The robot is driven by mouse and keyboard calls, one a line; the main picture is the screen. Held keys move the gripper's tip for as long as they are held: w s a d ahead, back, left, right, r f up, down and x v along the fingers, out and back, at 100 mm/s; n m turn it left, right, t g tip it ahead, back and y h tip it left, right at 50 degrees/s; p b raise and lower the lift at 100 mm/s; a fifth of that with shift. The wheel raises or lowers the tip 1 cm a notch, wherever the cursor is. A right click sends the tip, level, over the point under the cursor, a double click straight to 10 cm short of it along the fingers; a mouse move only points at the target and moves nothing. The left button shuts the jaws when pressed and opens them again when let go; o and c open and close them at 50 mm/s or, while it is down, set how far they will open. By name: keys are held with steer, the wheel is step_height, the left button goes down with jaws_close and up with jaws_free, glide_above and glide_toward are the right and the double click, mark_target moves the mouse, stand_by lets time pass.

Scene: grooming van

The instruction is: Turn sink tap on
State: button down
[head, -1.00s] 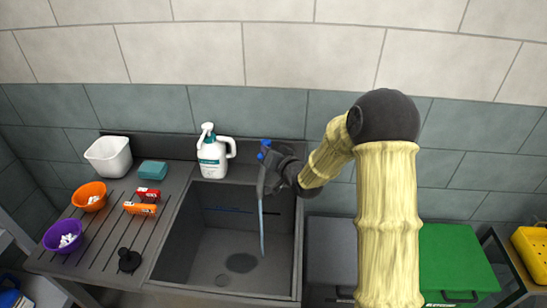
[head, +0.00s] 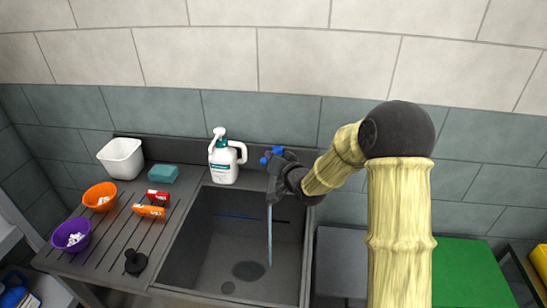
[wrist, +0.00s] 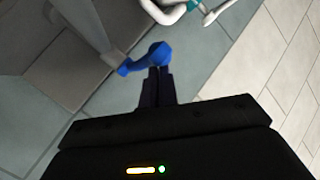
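The sink tap has a blue handle (head: 272,154) at the back right of the dark sink (head: 205,240). A thin pale-blue stream of water (head: 269,235) runs down into the sink. My gripper (head: 276,164) is at the tap and hides most of its body. In the wrist view, the blue handle (wrist: 158,54) lies just beyond my gripper's fingertips (wrist: 158,70). The fingers are together, with no handle visible between them. They touch the handle or are very close to it; I cannot tell which.
A white pump bottle (head: 224,172) stands behind the sink, left of the tap. The drainboard holds a white tub (head: 121,158), a teal block (head: 163,174), orange (head: 99,200) and purple (head: 66,246) bowls, and small boxes (head: 152,211). A green lid (head: 462,270) is at right.

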steer(key=shift+s+r+p, duration=0.15)
steer(key=shift+r+p, duration=0.05)
steer(key=shift+p, duration=0.15)
steer(key=s+d+r, duration=0.1)
steer(key=s+r, duration=0.3)
steer(key=s, duration=0.6)
steer(key=shift+d+r+b, duration=0.4)
steer(key=shift+b, duration=0.05)
steer(key=s+d+f+g+h+p, duration=0.1)
steer(key=s+d+f+g+h, duration=0.2)
steer(key=s, duration=0.7)
steer(key=s+d+f+n+g+h+p, duration=0.1)
steer(key=s+d+f+g+h+p, duration=0.1)
steer(key=s+d+g, duration=0.6)
steer(key=s+d+f+h, duration=0.1)
steer(key=s+d+h, duration=0.1)
steer(key=s+d, duration=0.1)
steer(key=shift+s+d, duration=0.15)
steer(key=shift+d, duration=0.3)
